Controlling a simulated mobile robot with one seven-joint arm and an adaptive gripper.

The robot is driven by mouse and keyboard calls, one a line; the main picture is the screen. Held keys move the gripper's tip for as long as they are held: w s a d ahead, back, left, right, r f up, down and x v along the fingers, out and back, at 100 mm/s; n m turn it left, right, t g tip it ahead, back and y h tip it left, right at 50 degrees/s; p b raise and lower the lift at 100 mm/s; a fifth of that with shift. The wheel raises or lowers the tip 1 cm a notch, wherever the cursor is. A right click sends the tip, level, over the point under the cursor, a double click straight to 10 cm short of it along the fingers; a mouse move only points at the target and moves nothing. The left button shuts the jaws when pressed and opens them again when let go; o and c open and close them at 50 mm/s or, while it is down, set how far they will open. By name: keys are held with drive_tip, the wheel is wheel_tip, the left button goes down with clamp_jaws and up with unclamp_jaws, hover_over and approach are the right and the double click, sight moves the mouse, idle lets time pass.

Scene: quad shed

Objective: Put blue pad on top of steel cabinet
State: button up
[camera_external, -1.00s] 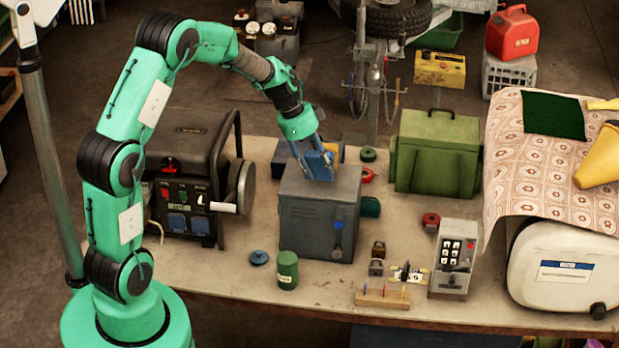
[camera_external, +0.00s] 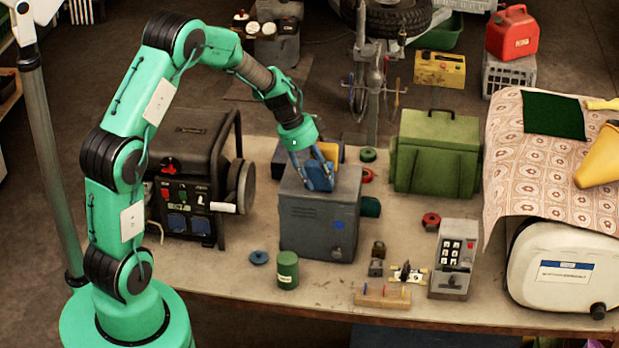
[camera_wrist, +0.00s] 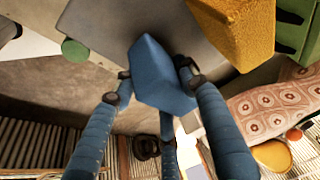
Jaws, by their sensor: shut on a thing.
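The blue pad (camera_external: 321,178) is gripped between my fingers and stands on edge over the top of the steel cabinet (camera_external: 300,224). Its lower edge is at or very near the cabinet top; I cannot tell if they touch. The cabinet is a grey box on the bench with a small knob on its front. My gripper (camera_external: 317,165) points down, shut on the pad. In the wrist view the pad (camera_wrist: 160,76) sits between the blue fingers (camera_wrist: 152,92).
A dark generator (camera_external: 195,175) stands left of the cabinet and a green case (camera_external: 437,155) to the right. A green can (camera_external: 287,269) is in front. A yellow block (camera_wrist: 240,30) shows close to the pad in the wrist view. Several small items lie in front right.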

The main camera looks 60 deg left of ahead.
drive_tip(key=shift+f, duration=0.15)
drive_tip(key=o, duration=0.8)
drive_tip(key=shift+c, duration=0.2)
drive_tip(key=shift+r, duration=0.3)
drive_tip(key=v, duration=1.1)
drive_tip(key=shift+s+r+b, duration=0.15)
drive_tip(key=shift+r+b, duration=0.15)
drive_tip(key=shift+b, duration=0.05)
drive_tip(key=shift+r, duration=0.1)
